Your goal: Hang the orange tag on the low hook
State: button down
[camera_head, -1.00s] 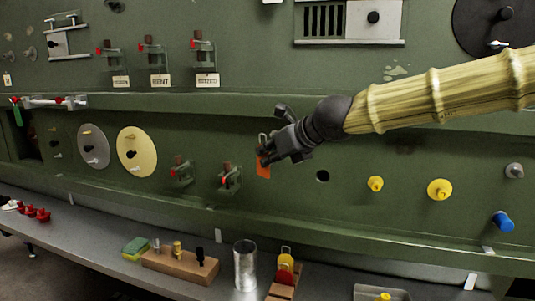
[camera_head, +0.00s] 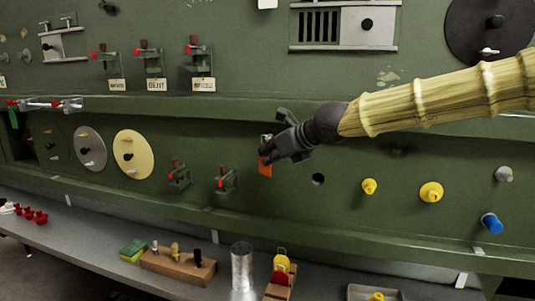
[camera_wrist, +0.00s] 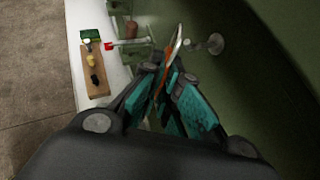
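My gripper (camera_head: 268,157) is shut on the orange tag (camera_head: 265,165) and holds it in front of the green panel, left of a dark round hole. The tag hangs below the fingertips, its pale loop (camera_head: 266,140) upward. In the wrist view the tag (camera_wrist: 167,82) shows edge-on as a thin orange strip between the teal finger pads, its metal loop (camera_wrist: 177,42) rising past the fingertips. A grey peg with a round base, probably the low hook (camera_wrist: 208,44), stands on the panel just right of the loop. Whether they touch I cannot tell. In the head view I cannot make out the hook.
Clamps with red tips (camera_head: 226,180) stand out of the panel left of my gripper. Yellow knobs (camera_head: 431,192) and a blue knob (camera_head: 492,223) are to the right. A ledge (camera_head: 225,102) runs above. The bench below holds a wooden block (camera_head: 178,267) and a metal cup (camera_head: 242,268).

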jog(key=shift+w+d+f+p, duration=0.25)
jog(key=shift+w+f+p, duration=0.1)
jog(key=shift+w, duration=0.35)
jog(key=shift+w+d+f+p, duration=0.2)
jog(key=shift+w+f+p, duration=0.15)
jog(key=shift+w, duration=0.35)
jog(key=c, duration=1.6)
grip_release()
jog(key=shift+o, duration=0.2)
jog(key=shift+s+d+r, duration=0.1)
jog(key=shift+r, duration=0.05)
